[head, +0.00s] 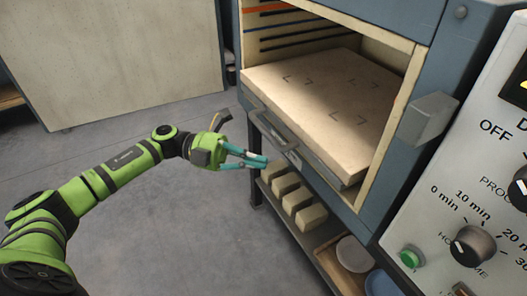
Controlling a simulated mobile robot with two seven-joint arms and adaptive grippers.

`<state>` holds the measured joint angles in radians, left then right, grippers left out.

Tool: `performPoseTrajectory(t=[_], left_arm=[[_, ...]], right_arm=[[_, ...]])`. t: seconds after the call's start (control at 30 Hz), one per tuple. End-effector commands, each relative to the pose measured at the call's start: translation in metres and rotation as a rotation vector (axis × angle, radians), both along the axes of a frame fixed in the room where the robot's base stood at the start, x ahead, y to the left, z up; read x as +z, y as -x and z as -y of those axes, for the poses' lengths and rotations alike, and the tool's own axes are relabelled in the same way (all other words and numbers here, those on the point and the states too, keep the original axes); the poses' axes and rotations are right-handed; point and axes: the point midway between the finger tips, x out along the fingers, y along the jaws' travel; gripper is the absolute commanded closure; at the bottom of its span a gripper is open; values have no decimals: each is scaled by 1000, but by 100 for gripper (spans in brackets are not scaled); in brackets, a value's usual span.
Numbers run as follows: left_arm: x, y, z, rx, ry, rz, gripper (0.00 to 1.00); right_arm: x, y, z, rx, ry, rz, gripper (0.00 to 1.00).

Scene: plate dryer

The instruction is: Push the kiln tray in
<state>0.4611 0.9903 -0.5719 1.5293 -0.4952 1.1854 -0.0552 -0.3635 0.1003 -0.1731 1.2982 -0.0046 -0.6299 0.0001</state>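The kiln tray (325,92) is a pale beige slab with dark corner marks, lying level in the open mouth of the kiln (392,20). A dark metal handle bar (272,128) runs along its front edge. Its front edge lies close to the kiln's opening; I cannot tell exactly how far it sticks out. My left gripper (266,161) has teal fingers that meet closely at the tips, with nothing seen between them. It is in front of and below the handle, pointing toward the kiln, and looks apart from the tray. My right gripper is not in view.
A control panel (487,170) with knobs and a green button fills the right side. Under the kiln, a shelf holds several beige blocks (285,184) and round dishes (354,254). A large pale panel (115,55) stands at the back left. The grey floor between is clear.

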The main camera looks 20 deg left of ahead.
Motion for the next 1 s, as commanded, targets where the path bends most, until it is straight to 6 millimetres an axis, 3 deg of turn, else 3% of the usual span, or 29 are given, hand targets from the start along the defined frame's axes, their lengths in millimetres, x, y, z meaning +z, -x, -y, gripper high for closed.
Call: performPoseTrajectory(t=[0.2,0.37,0.6,1.0], left_arm=[[3,-6,49,-3,6,2,100],[3,-14,79,2,6,3,100],[1,-38,95,2,5,1,100],[1,-41,97,2,3,-1,100]], right_arm=[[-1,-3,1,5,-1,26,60],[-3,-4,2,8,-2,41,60],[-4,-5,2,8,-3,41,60],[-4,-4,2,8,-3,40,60]])
